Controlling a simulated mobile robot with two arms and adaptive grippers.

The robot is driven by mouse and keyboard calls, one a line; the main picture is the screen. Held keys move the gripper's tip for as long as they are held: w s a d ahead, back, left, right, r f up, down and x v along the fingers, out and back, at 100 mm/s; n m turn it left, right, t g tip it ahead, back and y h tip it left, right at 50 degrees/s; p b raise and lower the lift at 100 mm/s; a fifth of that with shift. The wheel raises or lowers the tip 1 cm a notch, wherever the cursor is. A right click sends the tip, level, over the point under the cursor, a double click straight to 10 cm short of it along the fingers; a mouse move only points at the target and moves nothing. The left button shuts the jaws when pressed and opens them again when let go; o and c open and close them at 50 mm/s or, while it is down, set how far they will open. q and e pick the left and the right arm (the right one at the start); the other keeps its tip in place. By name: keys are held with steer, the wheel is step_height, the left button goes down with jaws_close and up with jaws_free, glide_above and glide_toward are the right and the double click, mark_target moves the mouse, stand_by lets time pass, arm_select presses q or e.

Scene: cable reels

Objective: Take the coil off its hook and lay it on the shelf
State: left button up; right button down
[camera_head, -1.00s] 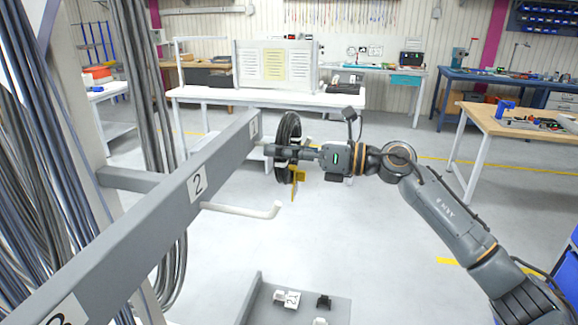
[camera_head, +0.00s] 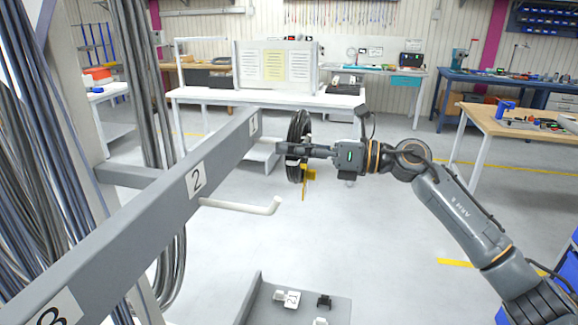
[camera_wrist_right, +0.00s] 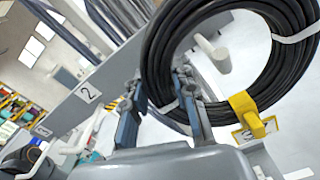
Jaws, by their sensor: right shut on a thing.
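The black coil (camera_head: 298,146), with a yellow tag (camera_head: 308,176), hangs upright at the far end of the grey rail, by the hook (camera_head: 265,136) near label 1. My right gripper (camera_head: 284,148) is shut on the coil's edge. In the wrist view, the coil (camera_wrist_right: 157,60) has white ties and stands upright at the right fingers (camera_wrist_right: 160,100). A white hook tip (camera_wrist_right: 213,53) shows within the ring's opening; I cannot tell whether the coil is clear of it. I cannot tell which surface is the shelf. My left gripper is not in view.
An empty white hook (camera_head: 240,206) sticks out of the grey rail (camera_head: 150,225) at label 2. Grey cables hang at left. A low grey surface (camera_head: 341,304) holds small clips. A white bench (camera_head: 215,97) stands behind the coil. Floor between is clear.

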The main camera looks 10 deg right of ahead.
steer(key=shift+s+d+r, duration=0.15)
steer(key=shift+d, duration=0.15)
steer(key=shift+d, duration=0.1)
steer(key=shift+b+v, duration=1.1)
steer(key=shift+v, duration=1.1)
steer(key=b+v, duration=0.3)
steer(key=v, duration=0.4)
steer(key=shift+d+b, duration=0.2)
steer(key=shift+b, duration=0.1)
steer(key=shift+s, duration=0.15)
